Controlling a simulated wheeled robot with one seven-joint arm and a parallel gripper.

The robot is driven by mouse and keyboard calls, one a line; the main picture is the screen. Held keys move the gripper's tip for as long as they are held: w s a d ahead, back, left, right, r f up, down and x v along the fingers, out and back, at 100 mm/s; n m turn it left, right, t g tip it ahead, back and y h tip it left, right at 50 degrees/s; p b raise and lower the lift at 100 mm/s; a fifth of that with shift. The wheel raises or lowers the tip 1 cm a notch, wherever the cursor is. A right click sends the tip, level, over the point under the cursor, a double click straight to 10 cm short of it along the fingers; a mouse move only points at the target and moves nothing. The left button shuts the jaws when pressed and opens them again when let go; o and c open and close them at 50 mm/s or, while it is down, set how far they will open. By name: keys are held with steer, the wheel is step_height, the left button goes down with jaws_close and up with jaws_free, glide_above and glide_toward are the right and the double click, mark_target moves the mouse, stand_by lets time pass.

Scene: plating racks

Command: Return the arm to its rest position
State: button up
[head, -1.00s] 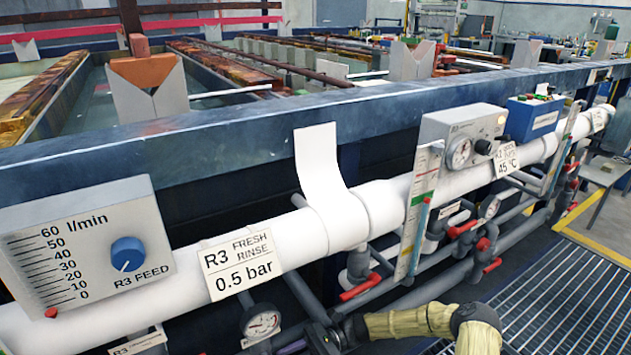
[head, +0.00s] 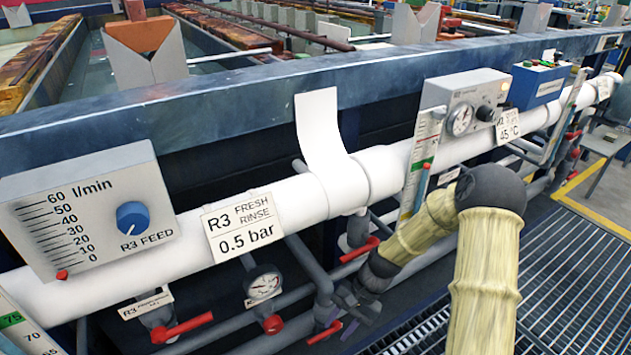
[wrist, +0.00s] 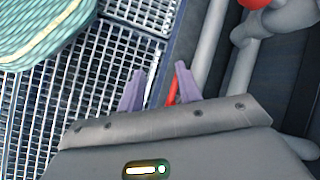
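My arm, in a pale yellow ribbed sleeve with dark joints, reaches in from the lower right of the head view and bends down toward the lower pipes. My gripper (head: 335,335) hangs at its end in front of the pipework, with purple-grey fingers. In the wrist view my gripper (wrist: 160,85) has its two fingers apart with nothing held between them. A red valve handle (wrist: 173,84) shows beyond the gap, close to the right finger; I cannot tell whether they touch.
A white pipe (head: 290,200) with an R3 label (head: 242,228) runs along the tank rim (head: 230,95). Red-handled valves (head: 182,329) and a gauge (head: 263,286) sit below it. Floor grating (head: 570,270) lies open at right. A teal ribbed surface (wrist: 40,30) fills the wrist view's upper left.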

steer(key=s+d+r+n+t+h+p, duration=0.2)
steer(key=s+d+r, duration=0.1)
steer(key=r, duration=0.5)
steer(key=s+d+r+n+t+h+p, duration=0.1)
steer(key=s+d+r+t+h, duration=0.15)
steer(key=r, duration=0.55)
steer(key=s+d+r+n+t+h+p, duration=0.1)
steer(key=s+d+r+n+t+p, duration=0.2)
steer(key=r, duration=0.5)
step_height(320, 180, up, 36)
steer(key=d+m+g+p, duration=0.1)
steer(key=p, duration=3.5)
steer(key=shift+w+r, duration=0.25)
steer(key=shift+d, duration=0.1)
